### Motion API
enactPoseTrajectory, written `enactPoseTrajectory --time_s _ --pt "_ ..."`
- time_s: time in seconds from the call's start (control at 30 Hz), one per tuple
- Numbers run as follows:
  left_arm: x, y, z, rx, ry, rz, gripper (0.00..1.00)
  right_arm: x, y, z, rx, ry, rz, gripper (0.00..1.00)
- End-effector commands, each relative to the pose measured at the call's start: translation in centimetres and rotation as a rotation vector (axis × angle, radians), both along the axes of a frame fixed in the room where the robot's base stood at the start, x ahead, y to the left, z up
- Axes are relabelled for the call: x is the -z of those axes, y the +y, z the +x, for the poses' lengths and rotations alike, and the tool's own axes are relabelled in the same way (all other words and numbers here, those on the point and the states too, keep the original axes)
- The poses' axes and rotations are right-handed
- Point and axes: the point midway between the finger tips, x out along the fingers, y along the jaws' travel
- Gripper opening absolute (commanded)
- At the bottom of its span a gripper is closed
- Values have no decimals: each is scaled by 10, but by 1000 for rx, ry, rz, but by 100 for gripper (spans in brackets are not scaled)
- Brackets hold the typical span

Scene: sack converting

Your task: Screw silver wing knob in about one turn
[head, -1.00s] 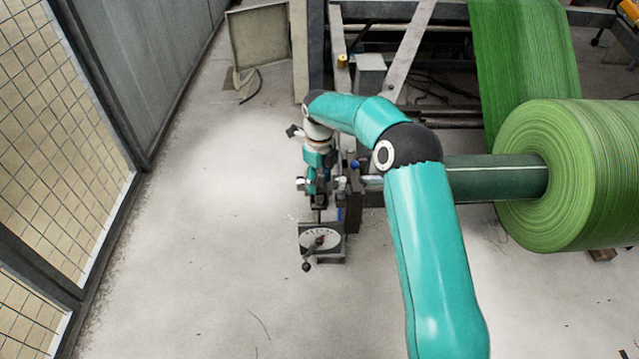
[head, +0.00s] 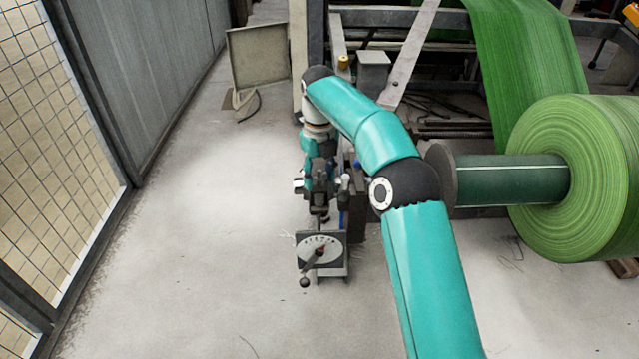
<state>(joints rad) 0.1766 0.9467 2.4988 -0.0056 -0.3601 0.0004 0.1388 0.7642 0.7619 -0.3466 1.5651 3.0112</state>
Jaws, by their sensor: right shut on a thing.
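My right gripper (head: 319,211) points down just behind a grey dial plate (head: 330,239) with a white scale. It is shut, with its jaws on the silver wing knob. The knob is too small and too covered by the gripper and wrist to make out clearly. The dial carries a red pointer and a dark lever ending in a black ball (head: 304,283), towards the front left. My teal right arm comes in from the lower right and bends over to the gripper. My left gripper is not in view.
A large green roll (head: 570,190) sits on a dark green shaft (head: 512,180) at the right, close to my right elbow. The machine frame (head: 400,20) stands behind. A mesh fence (head: 60,130) runs along the left. The floor between fence and dial is clear.

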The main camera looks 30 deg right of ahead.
Motion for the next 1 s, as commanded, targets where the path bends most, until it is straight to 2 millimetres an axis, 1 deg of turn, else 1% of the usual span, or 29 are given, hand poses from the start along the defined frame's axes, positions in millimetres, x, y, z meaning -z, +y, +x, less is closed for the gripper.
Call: enactPoseTrajectory --time_s 0.37,0.4,0.47,0.5,0.53,0.83,1.0 --pt "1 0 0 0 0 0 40 -2 -1 1 2 -5 -1 15" --pt "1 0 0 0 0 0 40 -2 -1 1 2 -5 -1 55" --pt "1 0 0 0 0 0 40 -2 -1 1 2 -4 -1 65" --pt "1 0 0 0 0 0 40 -1 -1 1 1 -4 -1 71" --pt "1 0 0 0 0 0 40 -1 -1 1 1 -3 -1 75" --pt "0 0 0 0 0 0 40 -1 0 0 0 0 0 75" --pt "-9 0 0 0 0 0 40 -3 0 0 -8 2 0 75"
